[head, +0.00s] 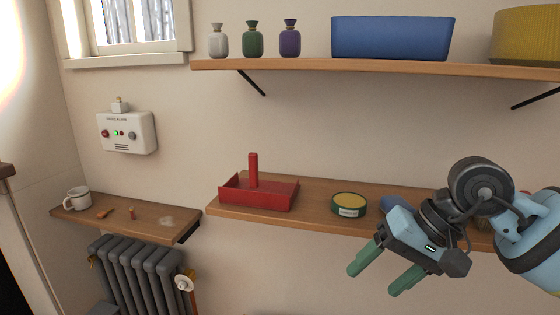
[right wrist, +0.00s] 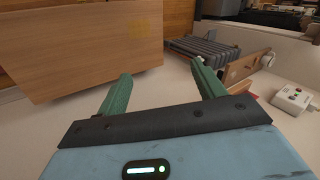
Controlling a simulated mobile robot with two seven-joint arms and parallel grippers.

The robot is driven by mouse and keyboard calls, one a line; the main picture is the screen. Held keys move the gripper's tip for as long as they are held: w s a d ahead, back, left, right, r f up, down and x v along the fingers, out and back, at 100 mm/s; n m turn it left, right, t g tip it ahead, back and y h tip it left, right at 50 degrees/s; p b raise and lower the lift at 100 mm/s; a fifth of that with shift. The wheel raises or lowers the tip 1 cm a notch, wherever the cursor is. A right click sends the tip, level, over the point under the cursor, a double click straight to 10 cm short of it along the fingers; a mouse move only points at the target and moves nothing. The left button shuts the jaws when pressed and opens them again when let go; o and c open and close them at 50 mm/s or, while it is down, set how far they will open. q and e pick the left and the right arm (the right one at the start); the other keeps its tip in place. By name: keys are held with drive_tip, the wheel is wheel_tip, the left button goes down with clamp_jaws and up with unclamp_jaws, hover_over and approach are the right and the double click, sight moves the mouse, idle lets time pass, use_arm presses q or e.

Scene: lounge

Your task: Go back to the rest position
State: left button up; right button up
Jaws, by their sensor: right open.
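My right gripper (head: 378,275) is at the lower right of the head view, in front of the lower shelf. Its two green fingers are apart with nothing between them. In the right wrist view, the same open fingers (right wrist: 160,95) frame empty space, with a wooden panel beyond on the left. My left gripper is in neither view.
The lower shelf (head: 240,212) holds a red tray (head: 262,196) with an upright post and a green-and-yellow tin (head: 349,204). A small shelf (head: 150,221) carries a white mug (head: 77,199). The upper shelf (head: 290,67) bears several bottles and a blue bin (head: 392,38). A radiator (head: 135,270) stands below left.

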drive_tip(key=s+a+f+m+g+y+p, duration=0.25)
drive_tip(key=s+a+m+y, duration=0.55)
drive_tip(key=a+m+y, duration=0.7)
drive_tip(key=s+d+f+n+t+h+p, duration=0.1)
drive_tip(key=d+f+n+t+h, duration=0.75)
drive_tip(key=n, duration=0.75)
drive_tip(key=s+d+f+n+t+h+p, duration=0.15)
drive_tip(key=d+f+n+t+h, duration=0.35)
drive_tip(key=f+n+t, duration=0.75)
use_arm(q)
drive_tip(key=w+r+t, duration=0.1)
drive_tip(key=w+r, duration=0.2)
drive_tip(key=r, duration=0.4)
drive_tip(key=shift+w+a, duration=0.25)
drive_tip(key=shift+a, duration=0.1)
use_arm(e)
drive_tip(key=s+d+f+m+g+h, duration=0.2)
drive_tip(key=s+f+m+g, duration=0.3)
drive_tip(key=s, duration=0.5)
drive_tip(key=s+d+f+m+g+h, duration=0.3)
drive_tip(key=s+f+m+g, duration=0.3)
drive_tip(key=s+f, duration=0.4)
drive_tip(key=shift+s+d+h, duration=0.35)
drive_tip(key=shift+s, duration=0.2)
